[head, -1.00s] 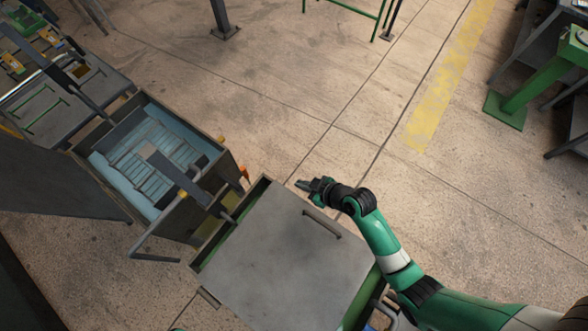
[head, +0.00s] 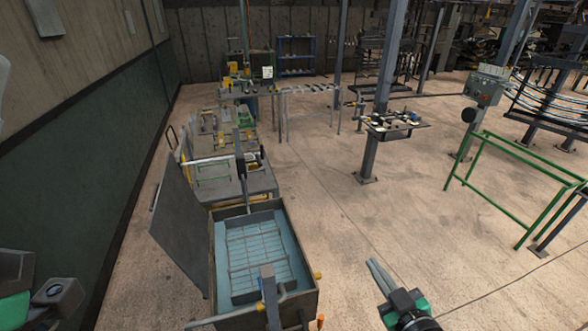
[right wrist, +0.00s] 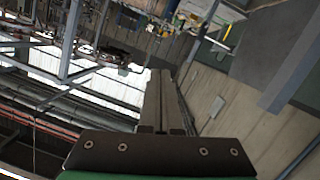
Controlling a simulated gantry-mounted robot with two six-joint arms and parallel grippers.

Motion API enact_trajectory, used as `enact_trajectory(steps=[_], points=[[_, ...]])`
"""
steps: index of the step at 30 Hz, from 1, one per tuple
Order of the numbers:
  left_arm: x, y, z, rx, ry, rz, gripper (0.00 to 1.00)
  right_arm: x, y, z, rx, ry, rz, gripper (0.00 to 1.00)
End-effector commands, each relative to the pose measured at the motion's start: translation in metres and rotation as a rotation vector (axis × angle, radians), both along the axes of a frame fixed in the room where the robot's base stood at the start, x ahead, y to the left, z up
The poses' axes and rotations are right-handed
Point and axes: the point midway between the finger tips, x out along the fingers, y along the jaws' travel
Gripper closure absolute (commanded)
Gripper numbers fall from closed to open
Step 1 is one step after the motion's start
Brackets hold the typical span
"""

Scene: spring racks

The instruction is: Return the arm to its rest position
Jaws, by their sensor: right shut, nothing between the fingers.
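My right gripper (head: 380,276) shows at the bottom of the head view, right of the blue-lined tank. Its fingers are together and empty, pointing up in the picture. In the right wrist view the shut fingers (right wrist: 160,100) point toward the far racks and wall, with nothing between them. A piece of green and dark arm (head: 20,295) of mine shows at the lower left edge of the head view. The left gripper's fingers cannot be made out there.
A tank (head: 312,308) with a wire basket (head: 260,255) inside stands left of the right gripper, its lid (head: 178,225) open. Beyond are a workbench (head: 225,180), a post with a tool tray (head: 392,125) and a green frame (head: 515,212). The floor between is clear.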

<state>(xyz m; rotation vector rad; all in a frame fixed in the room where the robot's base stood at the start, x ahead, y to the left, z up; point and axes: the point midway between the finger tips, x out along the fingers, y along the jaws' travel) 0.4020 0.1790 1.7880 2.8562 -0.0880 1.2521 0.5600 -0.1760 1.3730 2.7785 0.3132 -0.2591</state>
Motion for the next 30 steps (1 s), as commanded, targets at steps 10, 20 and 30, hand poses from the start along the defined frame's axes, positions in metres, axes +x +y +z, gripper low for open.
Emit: enact_trajectory(steps=[10, 20, 30], points=[[0.000, 0.000, 0.035, 0.000, 0.000, 0.000, 1.00, -0.040, 0.018, 0.316, 0.096, -0.592, -0.021, 1.00], [0.000, 0.000, 0.040, 0.000, 0.000, 0.000, 1.00, -0.162, -0.003, 0.458, 0.376, -1.005, -0.033, 1.00], [0.000, 0.000, 0.040, 0.000, 0.000, 0.000, 1.00, -0.159, -0.003, 0.457, 0.444, -0.987, -0.015, 1.00]])
